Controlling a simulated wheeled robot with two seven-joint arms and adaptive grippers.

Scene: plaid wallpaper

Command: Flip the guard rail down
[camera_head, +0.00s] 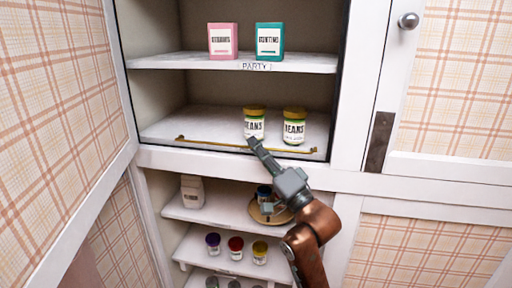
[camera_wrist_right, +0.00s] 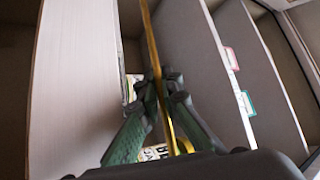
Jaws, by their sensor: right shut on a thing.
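The guard rail (camera_head: 212,144) is a thin gold bar running along the front of the middle shelf (camera_head: 190,124), low and close to the shelf's front edge. It also shows in the right wrist view as a gold bar (camera_wrist_right: 150,38) passing between the fingers. My right gripper (camera_head: 254,143) reaches up from the lower right and is shut on the rail near its middle. Its fingers (camera_wrist_right: 164,76) show on both sides of the bar in the right wrist view. The fingertips hide a short part of the rail in the head view. My left gripper is not in view.
Two beans jars (camera_head: 254,123) (camera_head: 294,128) stand behind the rail, one right behind my gripper. A pink box (camera_head: 223,41) and a teal box (camera_head: 269,40) stand on the shelf above. Lower shelves hold a white container (camera_head: 192,191) and several jars. An open plaid door (camera_head: 62,120) is at left.

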